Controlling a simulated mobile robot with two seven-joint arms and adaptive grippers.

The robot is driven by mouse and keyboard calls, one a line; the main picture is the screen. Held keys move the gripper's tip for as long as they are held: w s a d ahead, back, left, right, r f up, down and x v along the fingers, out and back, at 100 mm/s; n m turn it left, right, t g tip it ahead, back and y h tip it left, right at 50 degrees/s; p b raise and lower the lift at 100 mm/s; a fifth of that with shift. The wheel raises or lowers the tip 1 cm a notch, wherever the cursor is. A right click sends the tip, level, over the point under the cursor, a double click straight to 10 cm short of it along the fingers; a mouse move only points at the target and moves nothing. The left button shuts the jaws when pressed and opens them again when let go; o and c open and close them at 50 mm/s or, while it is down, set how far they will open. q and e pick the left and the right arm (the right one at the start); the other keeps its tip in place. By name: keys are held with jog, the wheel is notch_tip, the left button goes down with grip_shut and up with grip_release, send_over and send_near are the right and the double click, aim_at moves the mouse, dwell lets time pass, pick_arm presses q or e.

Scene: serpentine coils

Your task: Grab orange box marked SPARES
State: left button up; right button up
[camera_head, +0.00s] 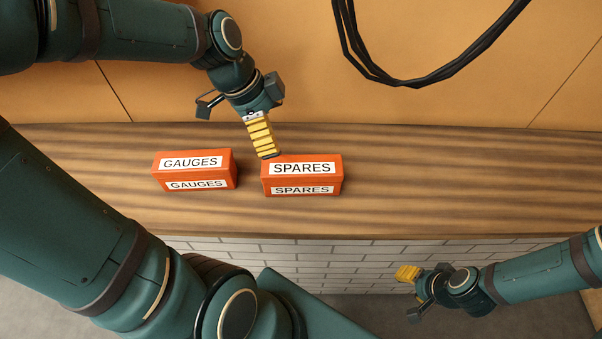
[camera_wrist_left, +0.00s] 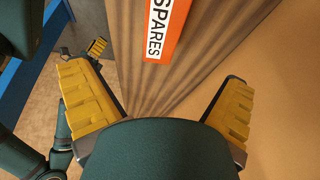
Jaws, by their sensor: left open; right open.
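In the left wrist view my left gripper (camera_wrist_left: 155,78) is wide open and empty, with the box beyond the fingers. My right gripper (camera_head: 410,273) is open, low in front of the counter, away from the box.
A similar orange box marked GAUGES (camera_head: 194,171) stands left of the SPARES box with a small gap between. The wooden counter (camera_head: 460,180) is clear to the right. A black cable (camera_head: 395,82) hangs by the orange back wall. White brick (camera_head: 330,252) faces the counter's front.

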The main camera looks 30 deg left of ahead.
pick_arm(q)
jog(key=b, duration=0.2)
send_over(302, 164)
jog(key=s+a, duration=0.2)
jog(key=f, duration=0.7)
jog(key=shift+d+f, duration=0.2)
jog(key=shift+d, duration=0.05)
jog(key=shift+w+b+x, duration=0.2)
jog(key=shift+x, duration=1.25)
jog(key=shift+w+b+x, duration=0.15)
jog(key=shift+b+x, duration=0.05)
jog(key=shift+x, duration=1.3)
jog(key=shift+a+r, duration=0.1)
jog(key=c, duration=1.4)
